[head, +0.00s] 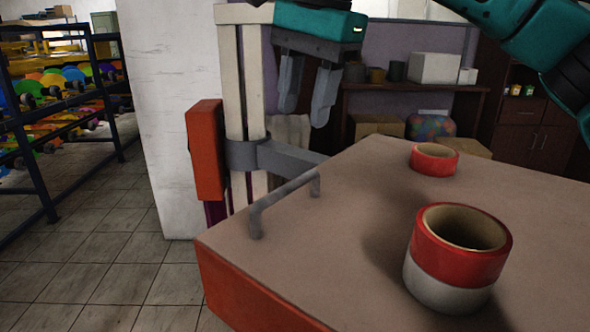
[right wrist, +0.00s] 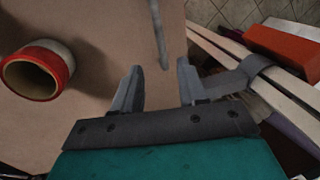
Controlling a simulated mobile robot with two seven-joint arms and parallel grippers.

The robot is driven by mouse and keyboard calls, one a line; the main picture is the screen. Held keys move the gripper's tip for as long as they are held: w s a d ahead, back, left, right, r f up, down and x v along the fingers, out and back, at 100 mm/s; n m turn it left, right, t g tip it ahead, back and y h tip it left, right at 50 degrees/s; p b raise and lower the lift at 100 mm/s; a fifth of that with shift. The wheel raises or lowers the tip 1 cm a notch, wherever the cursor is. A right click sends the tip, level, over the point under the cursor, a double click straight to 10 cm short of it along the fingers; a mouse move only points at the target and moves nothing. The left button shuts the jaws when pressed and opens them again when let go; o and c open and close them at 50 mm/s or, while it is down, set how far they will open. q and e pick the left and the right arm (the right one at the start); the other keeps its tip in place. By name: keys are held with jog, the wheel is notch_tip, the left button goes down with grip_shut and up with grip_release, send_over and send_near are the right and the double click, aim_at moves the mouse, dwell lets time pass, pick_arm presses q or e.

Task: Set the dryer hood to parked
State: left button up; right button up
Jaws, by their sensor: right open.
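The dryer hood is probably the large box with a flat tan top (head: 350,235) and orange side at the lower right of the head view. A grey bar handle (head: 285,200) stands on its near left part. A grey bracket joins it to a cream post (head: 245,100). My right gripper (head: 305,115) is open and empty, pointing down above and beyond the handle. In the right wrist view, the handle (right wrist: 160,35) lies ahead of the open right gripper (right wrist: 160,68), apart from the fingers. My left gripper is out of view.
Two tape-like rolls sit on the tan top: a red and grey one (head: 455,260) in front and a red one (head: 435,159) behind. An orange block (head: 206,150) is beside the post. A loaded rack (head: 45,130) stands left. Tiled floor (head: 110,250) is clear.

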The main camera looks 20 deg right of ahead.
aim_at(290, 183)
jog(key=f, duration=0.3)
jog(key=w+a+f, duration=0.1)
jog(key=f, duration=0.3)
jog(key=f+b, duration=0.1)
jog(key=f, duration=0.3)
jog(key=shift+w+a, duration=0.15)
jog(key=shift+w, duration=0.25)
grip_shut()
